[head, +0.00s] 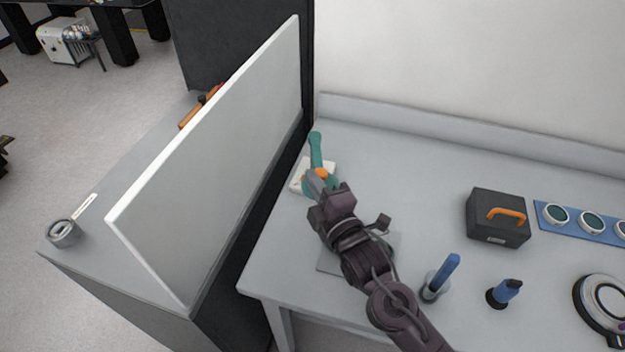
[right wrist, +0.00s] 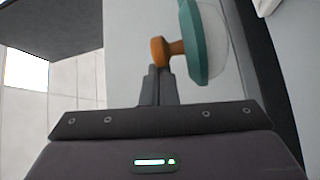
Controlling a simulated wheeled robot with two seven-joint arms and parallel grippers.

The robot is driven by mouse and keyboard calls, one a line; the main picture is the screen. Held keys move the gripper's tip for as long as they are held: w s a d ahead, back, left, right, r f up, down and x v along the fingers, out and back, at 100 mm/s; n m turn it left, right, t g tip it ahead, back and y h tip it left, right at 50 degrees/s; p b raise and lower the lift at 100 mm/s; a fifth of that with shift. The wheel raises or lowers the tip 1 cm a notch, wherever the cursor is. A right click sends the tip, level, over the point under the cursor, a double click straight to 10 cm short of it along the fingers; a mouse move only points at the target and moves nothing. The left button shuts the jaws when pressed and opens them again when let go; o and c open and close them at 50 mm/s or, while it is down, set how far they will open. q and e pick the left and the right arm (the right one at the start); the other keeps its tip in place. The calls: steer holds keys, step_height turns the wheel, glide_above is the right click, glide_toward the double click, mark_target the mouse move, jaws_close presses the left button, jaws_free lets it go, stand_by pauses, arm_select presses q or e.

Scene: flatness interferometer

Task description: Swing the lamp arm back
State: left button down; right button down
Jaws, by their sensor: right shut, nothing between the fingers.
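The teal lamp arm (head: 316,150) stands over a small white base (head: 298,179) at the left end of the grey bench, by the partition. An orange knob (head: 322,173) sits on the teal part. In the right wrist view the knob (right wrist: 166,51) sticks out from the teal lamp piece (right wrist: 205,42). My right gripper (head: 314,181) is at the knob. Its closed fingertips (right wrist: 157,72) show just below the knob, with nothing held. I cannot tell whether they touch it. My right wrist hides part of the base. My left gripper is not in view.
A white upright panel (head: 215,165) stands left of the bench. A grey plate (head: 340,262) lies under my right arm. A black case (head: 497,218), blue-handled tools (head: 441,277), a blue rack of discs (head: 573,219) and a round instrument (head: 603,303) occupy the right. The back middle is clear.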

steer(key=shift+d+r, duration=0.1)
steer(key=shift+d, duration=0.35)
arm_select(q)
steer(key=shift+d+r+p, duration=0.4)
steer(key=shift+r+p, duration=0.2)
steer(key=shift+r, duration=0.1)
arm_select(e)
steer(key=w+d, duration=0.1)
steer(key=d, duration=0.6)
steer(key=shift+w, duration=0.25)
